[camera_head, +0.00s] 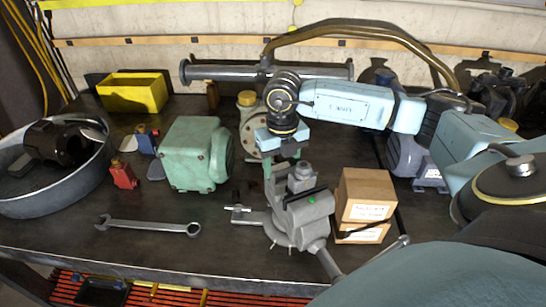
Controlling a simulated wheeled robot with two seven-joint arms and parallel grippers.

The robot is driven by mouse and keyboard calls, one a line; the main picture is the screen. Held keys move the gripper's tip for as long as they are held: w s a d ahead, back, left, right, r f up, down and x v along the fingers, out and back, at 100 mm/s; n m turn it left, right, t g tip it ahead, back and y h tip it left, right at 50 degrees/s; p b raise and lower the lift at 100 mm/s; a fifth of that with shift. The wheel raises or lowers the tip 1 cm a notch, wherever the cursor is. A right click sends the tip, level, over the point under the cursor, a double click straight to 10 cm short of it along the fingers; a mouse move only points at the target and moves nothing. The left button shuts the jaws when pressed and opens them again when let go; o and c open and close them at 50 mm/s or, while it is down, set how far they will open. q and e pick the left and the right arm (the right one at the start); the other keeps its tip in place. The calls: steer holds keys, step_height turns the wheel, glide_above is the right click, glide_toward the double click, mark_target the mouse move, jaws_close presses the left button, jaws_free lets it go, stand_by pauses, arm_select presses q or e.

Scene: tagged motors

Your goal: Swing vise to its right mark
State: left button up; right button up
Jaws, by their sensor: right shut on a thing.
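The grey vise (309,209) stands upright on the dark workbench (225,258), right of the middle and near the front edge. A small green mark shows on its jaw body, and its handle reaches down to the lower right. My right gripper (283,168) comes down from above and behind the vise. It is shut on the vise at its upper rear part; the contact is partly hidden behind the vise body. The right mark cannot be made out in this view. My left gripper is not in view.
Two stacked cardboard boxes (365,193) stand close to the right of the vise. A green motor (187,155) is to the left, with a wrench (148,226) in front. A round metal pan (62,205) and yellow bin (132,93) are farther left. A blue-grey motor (405,156) stands behind the boxes.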

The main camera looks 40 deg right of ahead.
steer(key=shift+w+a+n, duration=0.1)
steer(key=shift+a+n, duration=0.05)
steer(key=shift+n, duration=0.15)
stand_by(0.4)
steer(key=o, duration=1.4)
step_height(320, 180, up, 14)
steer(key=shift+f, duration=0.25)
